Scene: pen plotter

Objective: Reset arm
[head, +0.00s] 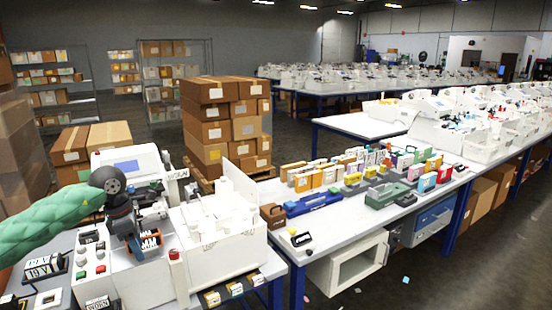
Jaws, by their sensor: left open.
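My left arm, in a green padded sleeve, comes in from the left in the head view. My left gripper (130,230) points down, open, over the left part of the white plotter machine (150,275). Dark blocks with white lettering (150,241) are close by its fingers; I cannot tell whether they touch. The machine has a screen housing (127,166) behind the gripper and a white open-topped bin section (222,225) to the right. Part of the machine's middle is hidden by my wrist. My right gripper is not in view.
A panel with buttons (90,245) lies left of the gripper. A red knob (174,254) stands on the machine's front. A table (345,225) with several colored boxes and a blue tray (313,203) is at the right. Stacked cartons (208,130) stand behind. The floor at lower right is mostly clear.

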